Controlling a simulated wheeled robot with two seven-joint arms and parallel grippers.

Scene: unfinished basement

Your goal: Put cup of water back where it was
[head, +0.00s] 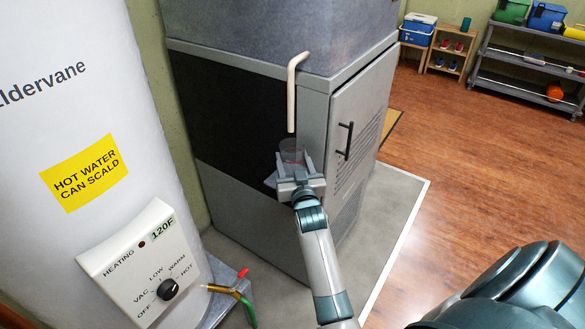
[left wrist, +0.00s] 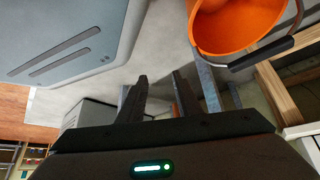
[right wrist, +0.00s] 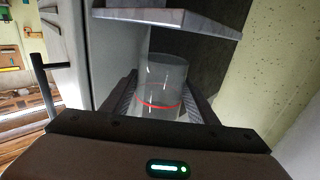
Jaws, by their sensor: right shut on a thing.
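My right gripper (head: 297,172) is shut on a clear cup (head: 291,152) in front of the grey cabinet. The cup also shows between the fingers in the right wrist view (right wrist: 165,80), with a red line around it. The water is hard to make out. My left gripper (left wrist: 160,95) is open and empty in the left wrist view, outside the head view.
A pale bent pipe (head: 291,95) hangs just above the cup. The cabinet door has a black handle (head: 346,141) to the right. A white water heater (head: 60,130) stands left. An orange bucket (left wrist: 235,25) is close to my left gripper. Open wood floor (head: 440,130) lies right.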

